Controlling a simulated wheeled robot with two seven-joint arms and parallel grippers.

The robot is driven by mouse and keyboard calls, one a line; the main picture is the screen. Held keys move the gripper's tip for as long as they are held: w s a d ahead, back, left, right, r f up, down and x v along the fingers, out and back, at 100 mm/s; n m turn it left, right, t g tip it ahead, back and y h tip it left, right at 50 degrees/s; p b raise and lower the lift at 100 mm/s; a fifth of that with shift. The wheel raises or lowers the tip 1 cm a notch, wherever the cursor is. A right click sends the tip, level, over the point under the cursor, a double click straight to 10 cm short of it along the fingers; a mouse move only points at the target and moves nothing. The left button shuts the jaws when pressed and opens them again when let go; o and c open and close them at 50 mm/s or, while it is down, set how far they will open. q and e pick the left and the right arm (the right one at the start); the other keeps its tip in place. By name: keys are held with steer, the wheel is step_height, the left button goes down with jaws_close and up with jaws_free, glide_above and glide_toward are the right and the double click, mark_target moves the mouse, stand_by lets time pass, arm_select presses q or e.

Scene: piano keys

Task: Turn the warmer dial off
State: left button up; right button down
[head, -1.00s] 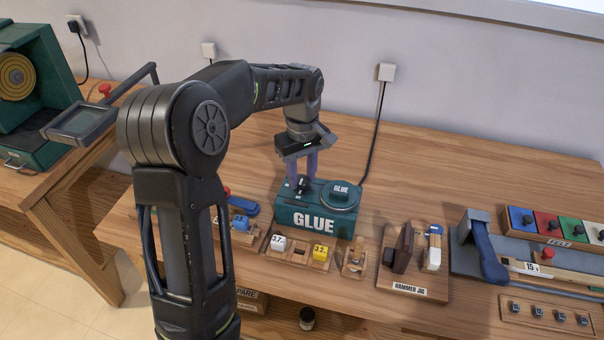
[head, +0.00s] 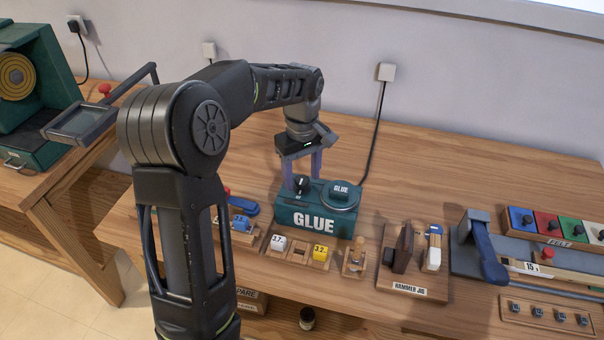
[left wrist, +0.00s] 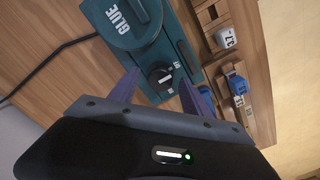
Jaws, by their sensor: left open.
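The glue warmer (head: 316,220) is a teal box lettered GLUE, with a round lidded pot (head: 340,194) on its right. Its black dial (head: 301,181) is on the top left and shows a white pointer mark. In the left wrist view the dial (left wrist: 160,77) sits between my fingertips, its mark slanting. No grip on the dial shows. My right gripper is out of view.
Number blocks (head: 319,253) stand in a wooden holder in front of the warmer. A hammer jig (head: 413,287) and felt swatches (head: 546,222) lie to the right. A black cord (head: 375,135) runs up the wall behind. The table behind and right of the warmer is clear.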

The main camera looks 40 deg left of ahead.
mark_target(302, 179)
arm_select(q)
steer(key=shift+r, duration=0.15)
step_height(302, 179, up, 8)
steer(key=shift+f, duration=0.2)
steer(key=shift+f, duration=0.1)
stand_by(0.5)
